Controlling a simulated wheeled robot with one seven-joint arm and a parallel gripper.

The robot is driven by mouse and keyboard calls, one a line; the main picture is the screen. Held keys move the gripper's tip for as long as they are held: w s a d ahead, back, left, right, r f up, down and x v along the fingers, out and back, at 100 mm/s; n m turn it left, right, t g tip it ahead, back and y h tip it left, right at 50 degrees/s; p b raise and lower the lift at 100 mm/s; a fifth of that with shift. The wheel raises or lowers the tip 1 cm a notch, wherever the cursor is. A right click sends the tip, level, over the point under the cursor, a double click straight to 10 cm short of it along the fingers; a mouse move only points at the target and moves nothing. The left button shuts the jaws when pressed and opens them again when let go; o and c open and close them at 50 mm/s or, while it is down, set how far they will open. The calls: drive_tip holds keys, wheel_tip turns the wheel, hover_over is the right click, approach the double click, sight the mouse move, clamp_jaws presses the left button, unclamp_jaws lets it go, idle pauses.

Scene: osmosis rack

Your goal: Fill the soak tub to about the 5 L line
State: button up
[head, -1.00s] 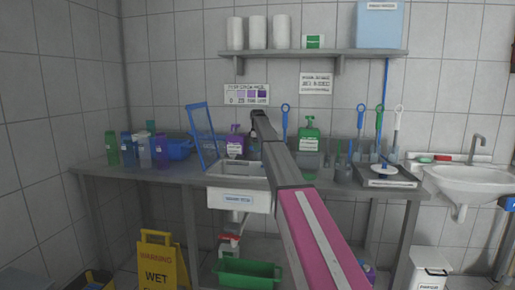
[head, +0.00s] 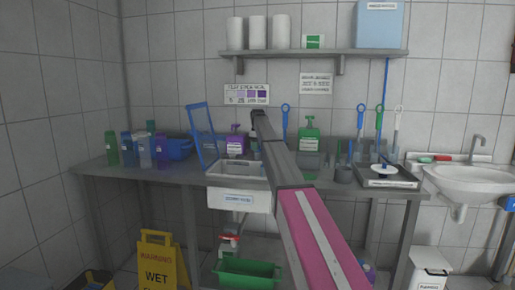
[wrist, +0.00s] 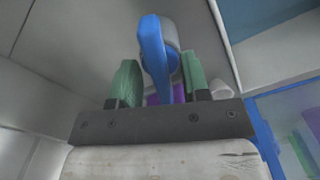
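The white soak tub (head: 225,199) is set into the bench, with a small label on its front. The arm covers its right side. I cannot read its level lines or see any water in it. My gripper's end is hidden behind my arm in the head view. In the wrist view my gripper (wrist: 161,84) has two green fingers standing apart. A blue lever-like part (wrist: 152,45) with a grey round piece shows between them. I cannot tell whether either finger touches it.
A blue rack (head: 203,135) stands left of the tub, with several bottles farther left. A purple bottle (head: 236,141) and a green bottle (head: 309,133) stand behind. A shelf (head: 300,53) is above. A yellow wet-floor sign (head: 160,258) and green crate (head: 247,270) are below.

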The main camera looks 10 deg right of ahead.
drive_tip(key=shift+r, duration=0.1)
wheel_tip(320, 180, up, 11)
drive_tip(key=shift+f, duration=0.2)
idle(0.4)
idle(6.8)
